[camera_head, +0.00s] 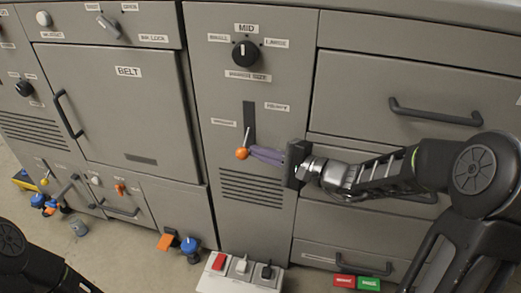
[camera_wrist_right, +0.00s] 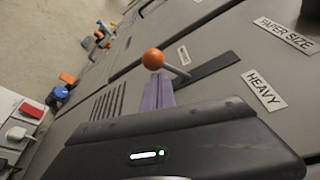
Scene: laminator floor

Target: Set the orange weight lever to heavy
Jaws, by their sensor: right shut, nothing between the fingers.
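The orange weight lever has an orange ball knob (camera_head: 241,154) on a thin metal rod. The rod slants down from a dark vertical slot (camera_head: 249,112), and the knob hangs near the slot's lower end. The HEAVY label (camera_head: 276,106) is right of the slot's upper part; a second small label (camera_head: 223,122) is at left. My right gripper (camera_head: 254,151) is shut and empty, its purple fingertips right beside the knob. The right wrist view shows the knob (camera_wrist_right: 153,59) just beyond the fingertips (camera_wrist_right: 158,88); contact is unclear. My left gripper is out of view.
The MID paper size dial (camera_head: 245,51) is above the slot, and vents (camera_head: 251,188) are below. A drawer handle (camera_head: 435,112) sticks out at right. A switch box (camera_head: 240,273) with red, white and black switches stands in front of the cabinet base.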

